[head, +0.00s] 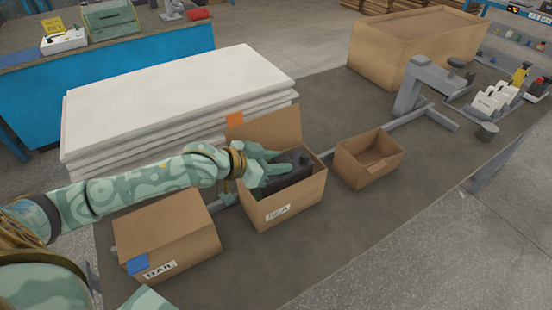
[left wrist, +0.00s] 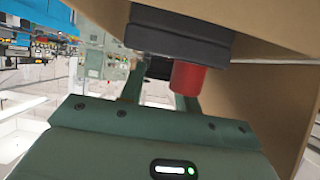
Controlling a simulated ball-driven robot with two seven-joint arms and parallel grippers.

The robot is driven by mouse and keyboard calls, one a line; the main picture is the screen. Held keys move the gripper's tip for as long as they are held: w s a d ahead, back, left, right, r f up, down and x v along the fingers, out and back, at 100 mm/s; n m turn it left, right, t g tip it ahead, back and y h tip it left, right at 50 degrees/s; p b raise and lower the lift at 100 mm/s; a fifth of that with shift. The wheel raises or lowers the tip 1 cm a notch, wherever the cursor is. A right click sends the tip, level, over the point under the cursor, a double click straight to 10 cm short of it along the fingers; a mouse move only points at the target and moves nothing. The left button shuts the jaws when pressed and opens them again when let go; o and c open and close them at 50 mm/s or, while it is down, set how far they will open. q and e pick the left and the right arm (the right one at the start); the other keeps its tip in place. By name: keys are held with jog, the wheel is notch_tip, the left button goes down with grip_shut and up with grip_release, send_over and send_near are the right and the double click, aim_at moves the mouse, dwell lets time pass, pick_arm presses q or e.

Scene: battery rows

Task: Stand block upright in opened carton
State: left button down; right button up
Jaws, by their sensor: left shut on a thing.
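The opened carton (head: 291,208) stands on the dark mat with its lid flap (head: 268,125) raised at the back; its label seems to read "SEA". My left gripper (head: 275,166) reaches over the carton's left side. It is shut on the dark block (head: 297,172), which sits within the carton opening, its lower part hidden by the walls. In the left wrist view the fingers (left wrist: 160,92) are by the dark block (left wrist: 180,38) and a red cylindrical part (left wrist: 187,77). I cannot tell whether the block touches the carton floor. My right gripper is not in view.
A closed carton labelled "RAIL" (head: 170,232) stands to the left. A small open empty carton (head: 368,160) stands to the right, and a large box (head: 415,45) behind. White stacked panels (head: 170,95) lie behind the cartons. A grey rail fixture (head: 420,85) is at right.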

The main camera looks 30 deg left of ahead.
pick_arm(q)
jog(key=shift+w, duration=0.1)
jog(key=c, duration=1)
grip_release()
jog(key=shift+f, duration=0.15)
jog(key=shift+r+p+v, duration=0.2)
jog(key=shift+p+v, duration=1.05)
jog(key=shift+v, duration=1.95)
jog(key=shift+r+p+v, duration=0.2)
jog(key=shift+p+v, duration=1.05)
jog(key=shift+v, duration=1.9)
jog(key=shift+w+d, duration=0.1)
jog(key=shift+d, duration=0.05)
